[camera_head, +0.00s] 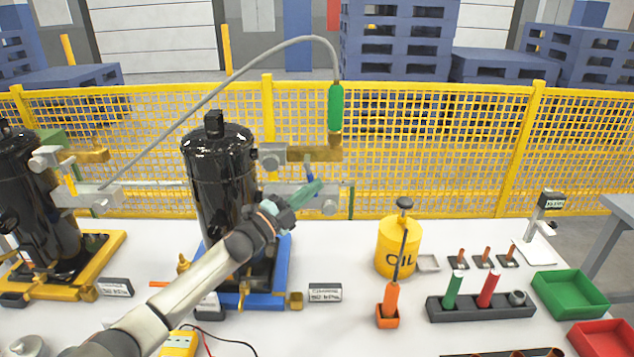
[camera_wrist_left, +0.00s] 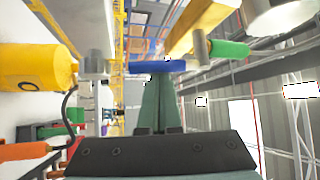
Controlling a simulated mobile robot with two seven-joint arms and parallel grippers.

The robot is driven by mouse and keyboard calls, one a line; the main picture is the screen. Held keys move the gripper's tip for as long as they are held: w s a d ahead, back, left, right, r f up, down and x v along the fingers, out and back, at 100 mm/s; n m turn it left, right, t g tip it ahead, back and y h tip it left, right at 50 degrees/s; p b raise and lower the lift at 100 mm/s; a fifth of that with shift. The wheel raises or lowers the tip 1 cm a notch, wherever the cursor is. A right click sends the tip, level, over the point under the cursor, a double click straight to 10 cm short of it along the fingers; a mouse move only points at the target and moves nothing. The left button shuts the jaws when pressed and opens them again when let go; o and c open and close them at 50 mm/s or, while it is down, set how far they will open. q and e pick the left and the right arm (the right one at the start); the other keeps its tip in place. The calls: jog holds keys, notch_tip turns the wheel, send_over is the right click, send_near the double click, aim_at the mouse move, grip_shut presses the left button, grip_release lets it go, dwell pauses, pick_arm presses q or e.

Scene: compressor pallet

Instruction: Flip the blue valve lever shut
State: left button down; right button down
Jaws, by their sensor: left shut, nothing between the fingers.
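The blue valve lever (camera_head: 309,172) hangs down below a brass valve body (camera_head: 315,153) beside the black compressor (camera_head: 219,175) on the blue pallet. In the left wrist view the lever (camera_wrist_left: 157,68) lies across the picture, just beyond my fingertips. My left gripper (camera_head: 318,185) has teal fingers, shut and empty, with their tips close to the lever's lower end. In the wrist view the gripper (camera_wrist_left: 158,80) tips appear at the lever's edge; I cannot tell whether they touch. The gripper partly covers the fittings behind it. My right gripper is not in view.
A grey hose with a green sleeve (camera_head: 336,108) rises from the valve. Grey fittings (camera_head: 272,157) crowd around it. A yellow oil can (camera_head: 396,246), an orange-handled tool (camera_head: 389,300) and a green bin (camera_head: 570,297) stand to the right. A yellow mesh fence runs behind.

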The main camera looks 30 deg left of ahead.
pick_arm(q)
jog(key=shift+s+a+f, duration=0.1)
jog(key=shift+s+a, duration=0.1)
jog(key=shift+a, duration=0.25)
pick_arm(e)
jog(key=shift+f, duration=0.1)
pick_arm(q)
jog(key=shift+s+a, duration=0.1)
jog(key=shift+a, duration=0.1)
jog(key=shift+d, duration=0.1)
dwell(0.3)
